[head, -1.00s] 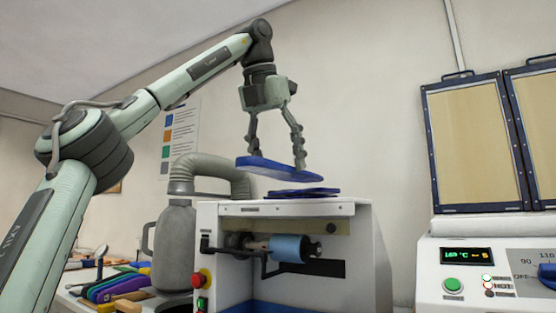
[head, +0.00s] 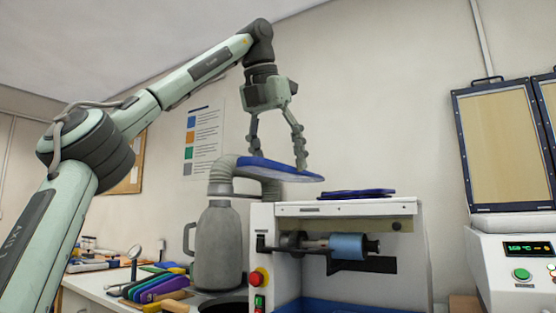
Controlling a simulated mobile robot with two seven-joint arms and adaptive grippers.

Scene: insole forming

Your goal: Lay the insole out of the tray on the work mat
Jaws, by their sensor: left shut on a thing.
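My left gripper (head: 279,160) is shut on a blue insole (head: 285,172) with a paler underside. It holds the insole in the air, nearly flat with its right end slightly lower. The insole is above and to the left of the grey-white machine's top and in front of the hose's upper bend. Dark blue flat pieces (head: 357,194), like more insoles, lie on the machine's top. I cannot make out the tray or the work mat. My right gripper is not in view.
A white sanding machine (head: 345,209) with a blue roller (head: 349,247) stands below right. A grey canister (head: 216,250) with a hose stands left of it. A bench with colourful tools (head: 155,288) is at lower left. A heater with a display (head: 515,262) is at right.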

